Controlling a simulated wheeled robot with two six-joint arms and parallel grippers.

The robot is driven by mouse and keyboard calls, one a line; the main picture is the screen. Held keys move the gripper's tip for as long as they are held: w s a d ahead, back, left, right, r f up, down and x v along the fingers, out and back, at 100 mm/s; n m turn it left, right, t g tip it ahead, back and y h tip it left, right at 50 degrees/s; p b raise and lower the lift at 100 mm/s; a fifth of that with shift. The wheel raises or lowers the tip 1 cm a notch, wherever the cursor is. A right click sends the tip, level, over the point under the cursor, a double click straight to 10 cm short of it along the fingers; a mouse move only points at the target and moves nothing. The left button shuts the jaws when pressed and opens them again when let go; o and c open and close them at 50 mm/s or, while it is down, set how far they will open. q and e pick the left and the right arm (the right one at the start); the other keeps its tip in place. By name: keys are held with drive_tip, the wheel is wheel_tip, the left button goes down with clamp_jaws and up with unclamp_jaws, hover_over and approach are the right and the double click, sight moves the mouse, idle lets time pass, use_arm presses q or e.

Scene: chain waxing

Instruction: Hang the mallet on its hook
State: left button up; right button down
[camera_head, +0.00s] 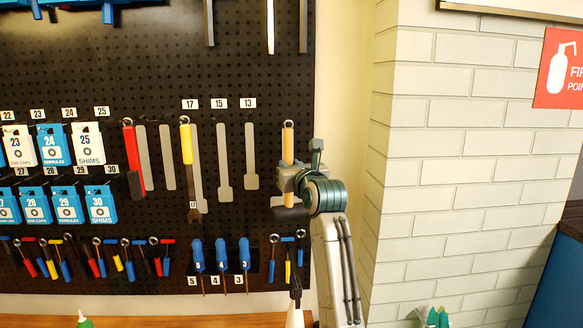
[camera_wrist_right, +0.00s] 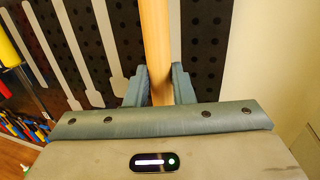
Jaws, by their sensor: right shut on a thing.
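The mallet (camera_head: 288,144) hangs head-down in front of the pegboard's right part, its wooden handle upright and its dark head (camera_head: 292,214) at the bottom. A small ring shows at the handle's top, close to the board; I cannot tell whether it is on a hook. My right gripper (camera_head: 288,180) is shut on the lower handle, just above the head. In the right wrist view, the handle (camera_wrist_right: 157,45) runs up between the two fingers (camera_wrist_right: 159,82); the ring and head are out of that picture. My left gripper is not in view.
The black pegboard (camera_head: 268,95) carries grey tool outlines (camera_head: 222,160), a yellow-handled wrench (camera_head: 187,145), a red-handled tool (camera_head: 132,150), blue and white boxes (camera_head: 88,145) and several small tools below. A pale brick wall (camera_head: 450,190) juts out at the right. A wooden surface (camera_head: 190,321) runs along the bottom.

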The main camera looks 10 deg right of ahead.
drive_tip(key=c, duration=1.2)
unclamp_jaws()
drive_tip(key=shift+s+a, duration=0.1)
drive_tip(key=shift+o, duration=0.2)
drive_tip(key=s+d+p, duration=0.1)
drive_tip(key=s, duration=0.7)
drive_tip(key=shift+s+d, duration=0.3)
drive_tip(key=shift+s, duration=0.1)
drive_tip(key=shift+f, duration=0.1)
